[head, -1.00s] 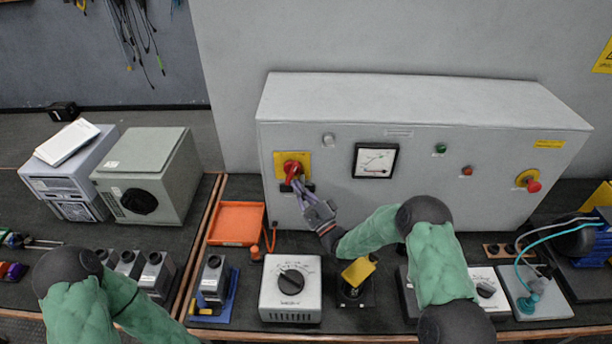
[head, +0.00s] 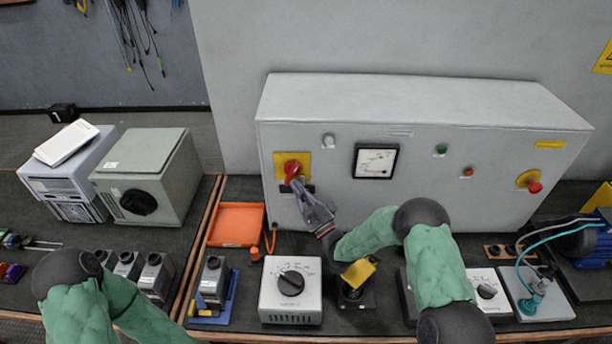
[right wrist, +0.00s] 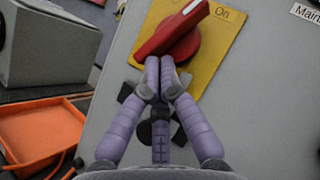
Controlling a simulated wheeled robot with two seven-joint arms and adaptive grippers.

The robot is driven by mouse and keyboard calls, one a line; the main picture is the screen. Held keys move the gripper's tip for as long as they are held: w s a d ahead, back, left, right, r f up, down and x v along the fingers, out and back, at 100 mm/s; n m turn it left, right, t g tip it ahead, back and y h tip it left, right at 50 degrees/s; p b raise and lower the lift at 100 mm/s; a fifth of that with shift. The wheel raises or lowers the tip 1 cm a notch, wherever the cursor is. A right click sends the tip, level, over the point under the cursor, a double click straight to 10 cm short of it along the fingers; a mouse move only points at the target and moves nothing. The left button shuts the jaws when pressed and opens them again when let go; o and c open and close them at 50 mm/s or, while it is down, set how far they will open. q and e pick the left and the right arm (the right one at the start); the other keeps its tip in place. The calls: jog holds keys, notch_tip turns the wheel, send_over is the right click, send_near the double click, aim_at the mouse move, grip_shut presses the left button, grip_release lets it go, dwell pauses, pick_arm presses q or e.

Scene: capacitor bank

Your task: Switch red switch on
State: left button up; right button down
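The red switch (head: 291,168) is a rotary knob on a yellow plate (head: 304,157) at the left of the grey cabinet's front. In the right wrist view, the red handle (right wrist: 170,36) lies slanted from lower left to upper right. A white mark shows at its upper end, near the printed word "On" (right wrist: 222,14). My right gripper (head: 297,187) is just below the switch. Its purple fingers (right wrist: 160,66) are drawn together, with tips at the handle's lower edge; I cannot tell whether they touch it. My left arm shows at lower left, its gripper outside the frame.
The grey cabinet (head: 430,185) also carries a dial meter (head: 375,161), small buttons and a red emergency knob (head: 534,186). An orange tray (head: 236,225), a grey dial box (head: 291,290) and a yellow-topped device (head: 357,275) stand on the bench below.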

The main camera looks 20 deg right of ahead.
jog(key=shift+a, duration=0.1)
dwell(0.6)
jog(key=s+d, duration=0.2)
jog(key=s, duration=0.5)
jog(key=s+d+f, duration=0.1)
jog(key=s+d, duration=0.2)
jog(key=s, duration=0.3)
jog(key=shift+s+d+f, duration=0.2)
jog(key=shift+s+d, duration=0.05)
jog(key=shift+s, duration=0.1)
